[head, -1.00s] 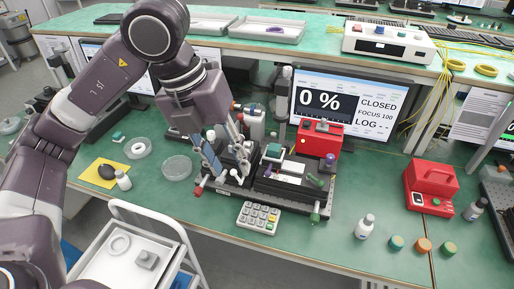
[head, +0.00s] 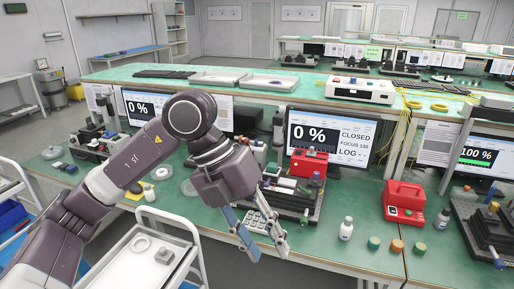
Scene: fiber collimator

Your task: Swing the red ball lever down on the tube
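My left gripper (head: 266,246) hangs at the front edge of the green bench, in front of the keypad (head: 257,225). Its two fingers, one blue-faced, stand apart with nothing between them. The collimator stage (head: 303,208) stands behind and to the right of the fingers, with a red box (head: 308,164) at its back. The gripper and arm cover the left part of the stage. The red ball lever and the tube are too small or hidden to make out surely. My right gripper is not in view.
A monitor (head: 340,137) behind the stage reads 0 % and CLOSED. A white bottle (head: 346,229), several coloured caps (head: 374,243) and a red case (head: 404,201) stand to the right. A white cart (head: 150,265) with a tray is at the front left.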

